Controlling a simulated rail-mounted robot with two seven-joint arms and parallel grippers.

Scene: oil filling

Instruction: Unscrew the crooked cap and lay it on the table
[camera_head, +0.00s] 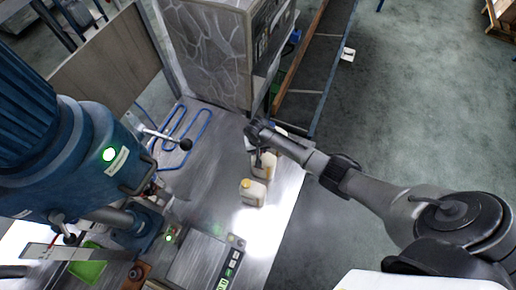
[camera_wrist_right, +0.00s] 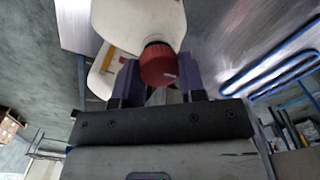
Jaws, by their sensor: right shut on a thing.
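A white bottle (camera_wrist_right: 135,18) with a red cap (camera_wrist_right: 158,62) fills the top of the right wrist view. The cap is at the bottle's neck and looks slightly tilted. My right gripper (camera_wrist_right: 160,76) has its fingers on both sides of the red cap and is shut on it. In the head view my right gripper (camera_head: 258,137) is over the bottles at the table's right edge, and the arm hides the red cap there. The metal table (camera_head: 208,165) has bare surface left of the bottles. My left gripper is not in view.
A pale bottle with a yellow cap (camera_head: 252,192) stands in front, and another pale bottle (camera_head: 264,164) stands behind it. A blue drill-like machine (camera_head: 80,160) fills the left. A blue tube rack (camera_head: 188,122) and a stone-patterned cabinet (camera_head: 205,50) are farther back.

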